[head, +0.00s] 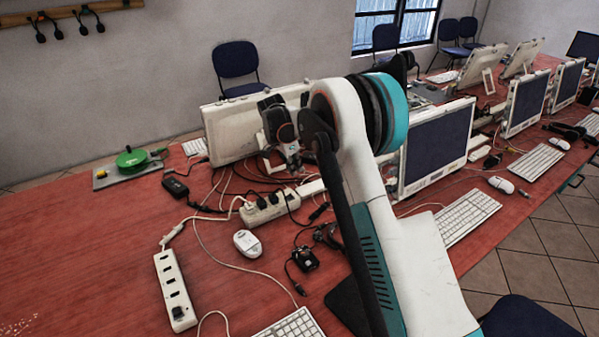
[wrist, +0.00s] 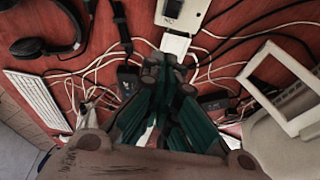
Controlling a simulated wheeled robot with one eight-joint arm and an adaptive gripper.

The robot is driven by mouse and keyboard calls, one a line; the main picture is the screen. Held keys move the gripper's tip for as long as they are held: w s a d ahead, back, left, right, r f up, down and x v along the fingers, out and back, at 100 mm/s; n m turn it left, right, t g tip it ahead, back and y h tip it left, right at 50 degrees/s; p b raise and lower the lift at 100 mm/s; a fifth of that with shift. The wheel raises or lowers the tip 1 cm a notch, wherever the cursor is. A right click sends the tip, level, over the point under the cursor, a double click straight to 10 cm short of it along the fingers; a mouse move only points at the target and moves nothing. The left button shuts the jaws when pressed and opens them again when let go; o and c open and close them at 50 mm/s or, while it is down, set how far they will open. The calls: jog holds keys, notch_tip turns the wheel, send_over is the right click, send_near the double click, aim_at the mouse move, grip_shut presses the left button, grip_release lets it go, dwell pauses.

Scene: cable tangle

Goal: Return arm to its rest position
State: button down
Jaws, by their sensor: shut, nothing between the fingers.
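My arm reaches from the lower right of the head view up over the red table (head: 95,240). My gripper (head: 292,160) hangs above the table, in front of a white monitor turned away. It is shut and empty. In the wrist view my gripper (wrist: 165,65) points down at a tangle of white and dark cables (wrist: 205,60), with its fingers together. Whether the fingertips touch any cable cannot be told. Part of the table behind my arm is hidden in the head view.
A power strip with plugs (head: 270,207) and another power strip (head: 174,290) lie on the table, with a white mouse (head: 247,243) between them. Monitors (head: 437,142) and keyboards (head: 466,218) stand along the right. The table's left part is mostly clear.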

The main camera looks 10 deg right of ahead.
jog(key=shift+s+a+r, duration=0.1)
jog(key=shift+a+r, duration=0.2)
jog(key=shift+r, duration=0.2)
jog(key=s+d+r+n+t+y, duration=0.25)
jog(key=s+r+n, duration=0.45)
jog(key=s+r, duration=1.3)
jog(key=s+f+n+t, duration=0.1)
jog(key=s+n+t, duration=0.1)
jog(key=s, duration=1)
jog(key=s+f+n+t, duration=0.1)
jog(key=s+n, duration=0.4)
jog(key=s, duration=0.8)
jog(key=shift+a+f+t+y, duration=0.2)
jog(key=shift+f+t+y, duration=0.15)
jog(key=shift+s, duration=0.1)
